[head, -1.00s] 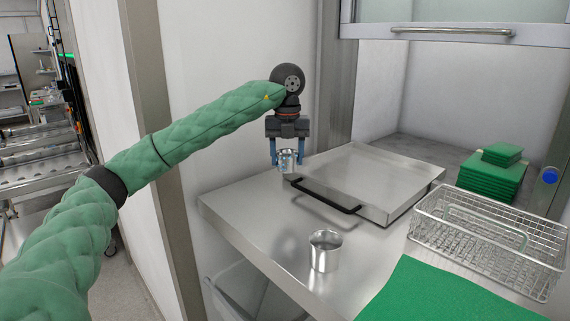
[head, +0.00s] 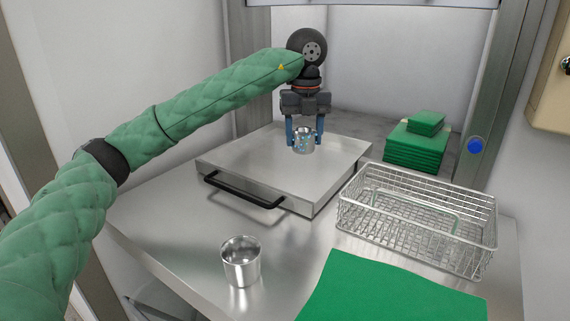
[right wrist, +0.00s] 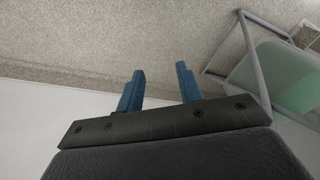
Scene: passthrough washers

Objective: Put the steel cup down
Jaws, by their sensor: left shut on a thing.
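My left gripper (head: 305,136) is shut on a small steel cup (head: 304,146), one blue finger on each side of it. The cup is upright, with bluish specks on its side. In the head view it appears over the rear part of a flat steel box (head: 262,168) with a black front handle. I cannot tell whether the cup touches the box top. A second steel cup (head: 241,264) stands upright on the steel table (head: 165,220) at the front. My right gripper (right wrist: 160,70) shows in the right wrist view, open and empty, with floor beyond it.
A wire basket (head: 440,238) stands right of the box. Green folded cloths (head: 415,148) are stacked behind it. A green mat (head: 390,292) covers the front right of the table. Bare table surrounds the second cup. Walls close in the back.

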